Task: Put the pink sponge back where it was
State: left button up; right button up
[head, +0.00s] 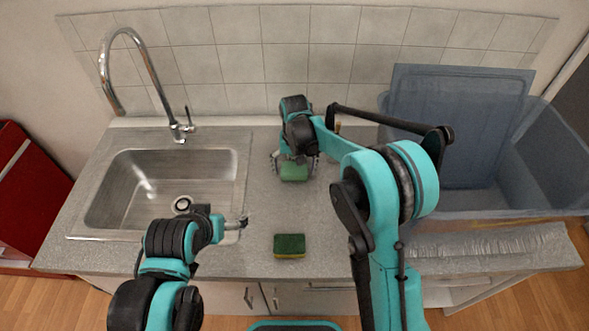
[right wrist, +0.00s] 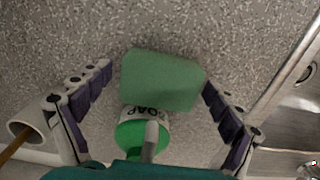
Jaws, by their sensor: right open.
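No pink sponge shows in either view. A plain green sponge (head: 293,172) lies on the counter right of the sink, below my right gripper (head: 295,160). In the right wrist view the same green sponge (right wrist: 162,80) lies between the spread fingers of my right gripper (right wrist: 158,100), with gaps at its sides. A second sponge (head: 289,246), dark green on top with a yellow layer, lies near the counter's front edge. My left gripper (head: 243,222) is over the sink's front right corner, with no object seen in it; its fingers are too small to read.
A soap bottle (right wrist: 143,133) with green contents stands close to the green sponge. A white cup (right wrist: 27,127) with a wooden stick is at the left of the right wrist view. The sink (head: 160,190) is left; a blue-grey bin (head: 480,203) is right. Counter around the front sponge is clear.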

aim_at(295, 169)
pick_arm(q)
notch_tip(295, 169, up, 3)
jog(key=p, duration=0.3)
pick_arm(e)
notch_tip(295, 169, up, 12)
jog(key=shift+r, duration=0.15)
